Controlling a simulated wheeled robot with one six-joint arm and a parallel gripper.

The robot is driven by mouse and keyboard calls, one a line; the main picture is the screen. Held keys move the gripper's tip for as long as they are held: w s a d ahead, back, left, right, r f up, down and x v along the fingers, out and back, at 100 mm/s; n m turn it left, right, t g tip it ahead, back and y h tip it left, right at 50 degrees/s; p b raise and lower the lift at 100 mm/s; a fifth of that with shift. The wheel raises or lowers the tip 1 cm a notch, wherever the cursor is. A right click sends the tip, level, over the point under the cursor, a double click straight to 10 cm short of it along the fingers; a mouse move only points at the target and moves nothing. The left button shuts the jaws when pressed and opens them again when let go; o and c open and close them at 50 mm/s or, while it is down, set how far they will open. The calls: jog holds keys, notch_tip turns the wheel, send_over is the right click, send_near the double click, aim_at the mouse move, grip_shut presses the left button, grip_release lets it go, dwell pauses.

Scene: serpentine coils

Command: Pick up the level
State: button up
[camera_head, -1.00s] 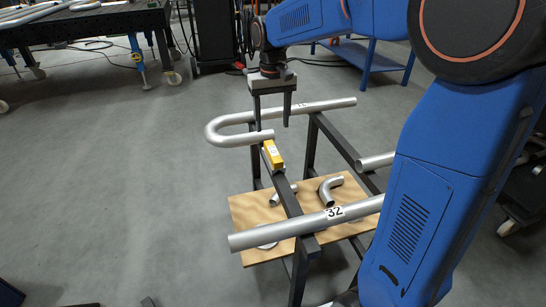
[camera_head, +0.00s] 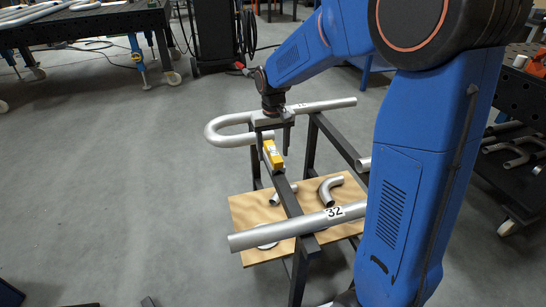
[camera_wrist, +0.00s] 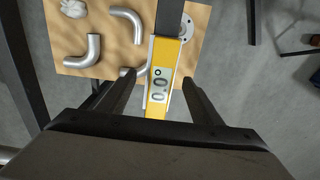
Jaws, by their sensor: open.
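The level is a small yellow block (camera_head: 273,155) lying along the dark beam of the rack in the head view. My gripper (camera_wrist: 158,88) is open, with one finger on each side of the level and nothing held. In the head view my gripper (camera_head: 272,146) points down at the level's far end. I cannot tell whether the fingers reach down to the level's sides.
A U-bent silver pipe (camera_head: 215,132) lies across the rack close behind my gripper. A straight pipe marked 32 (camera_head: 290,227) crosses the front. Pipe elbows (camera_head: 328,187) and a flange (camera_wrist: 203,31) rest on the wooden board (camera_head: 243,211) below.

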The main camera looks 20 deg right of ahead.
jog(key=shift+f, duration=0.45)
jog(key=c, duration=1.2)
jog(key=shift+r, duration=0.1)
jog(key=shift+c, duration=0.2)
